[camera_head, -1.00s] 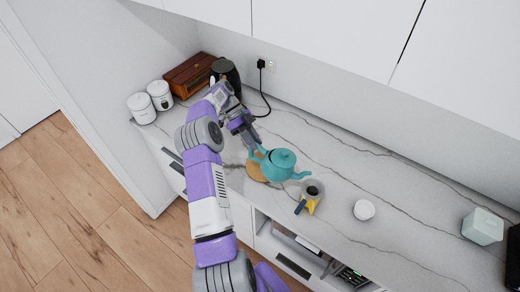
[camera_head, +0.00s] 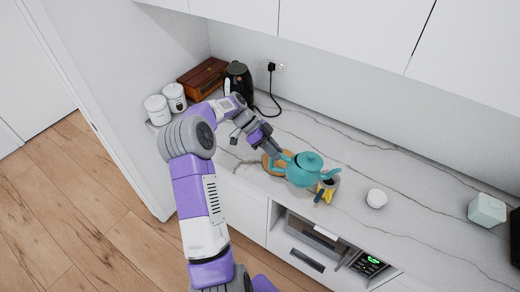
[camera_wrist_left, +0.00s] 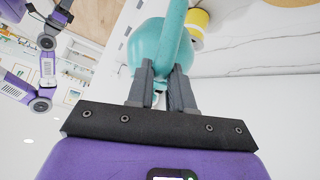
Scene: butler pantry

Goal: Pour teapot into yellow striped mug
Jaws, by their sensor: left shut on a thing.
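The teal teapot (camera_head: 304,174) is held above the counter, its spout pointing right towards the mug. My left gripper (camera_head: 279,154) is shut on its handle; the left wrist view shows both fingers (camera_wrist_left: 162,88) around the teapot's (camera_wrist_left: 148,42) handle. In the head view the yellow striped mug (camera_head: 328,185) stands just right of and below the teapot, partly covered by it. Its yellow band shows beside the teapot in the left wrist view (camera_wrist_left: 198,20). I cannot tell how far the teapot is tilted, and no liquid stream shows. My right gripper is out of view.
A round wooden board (camera_head: 267,163) lies under the teapot's left side. White canisters (camera_head: 158,110), a wooden box (camera_head: 202,78) and a dark appliance (camera_head: 239,80) stand at the back left.

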